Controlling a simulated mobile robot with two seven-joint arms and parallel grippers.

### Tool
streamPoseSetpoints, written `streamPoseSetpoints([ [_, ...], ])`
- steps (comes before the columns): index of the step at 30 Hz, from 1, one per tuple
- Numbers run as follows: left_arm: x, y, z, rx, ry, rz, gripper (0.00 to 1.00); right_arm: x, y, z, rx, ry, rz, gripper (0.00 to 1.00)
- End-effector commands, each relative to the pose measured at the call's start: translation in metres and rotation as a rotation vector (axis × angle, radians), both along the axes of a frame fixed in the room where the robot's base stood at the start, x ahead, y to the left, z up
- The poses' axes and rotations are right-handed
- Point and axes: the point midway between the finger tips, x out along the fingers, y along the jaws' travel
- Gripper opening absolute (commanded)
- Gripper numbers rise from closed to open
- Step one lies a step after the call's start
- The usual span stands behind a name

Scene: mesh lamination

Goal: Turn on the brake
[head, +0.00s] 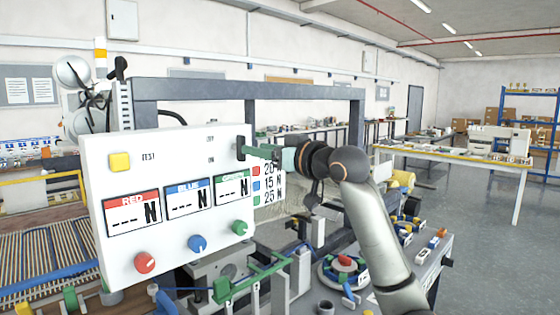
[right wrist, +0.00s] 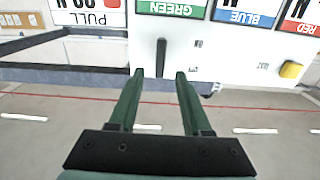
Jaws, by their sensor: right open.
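A white control panel (head: 170,245) stands at the left of the head view. Near its upper right edge is a dark upright switch handle (head: 240,148), with small OFF and ON labels to its left. My right gripper (head: 250,151) has green fingers and reaches to this handle from the right. In the right wrist view, which shows the panel upside down, the black handle (right wrist: 161,52) lies just beyond and between the open fingertips of my right gripper (right wrist: 160,74). Contact with the handle cannot be told. My left gripper is not in view.
The panel also has a yellow test button (head: 120,162), RED, BLUE and GREEN displays, and red (head: 145,262), blue (head: 197,243) and green (head: 239,228) knobs below. A grey frame (head: 240,88) runs behind the panel. Machine parts crowd the space beneath my right arm.

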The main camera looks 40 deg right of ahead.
Motion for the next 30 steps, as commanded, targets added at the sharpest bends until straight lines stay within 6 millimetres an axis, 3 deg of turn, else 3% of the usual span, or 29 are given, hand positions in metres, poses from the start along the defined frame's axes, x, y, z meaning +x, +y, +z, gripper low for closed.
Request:
streamPoseSetpoints([
  [6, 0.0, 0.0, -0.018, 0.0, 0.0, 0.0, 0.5, -0.046, -0.004, -0.004, -0.003, 0.0, -0.001, 0.49],
  [12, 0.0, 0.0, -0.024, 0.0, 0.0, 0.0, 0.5, -0.068, -0.005, -0.002, 0.0, 0.002, 0.0, 0.49],
  [30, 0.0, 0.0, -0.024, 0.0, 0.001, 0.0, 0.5, -0.072, -0.005, -0.001, 0.002, 0.002, 0.001, 0.49],
])
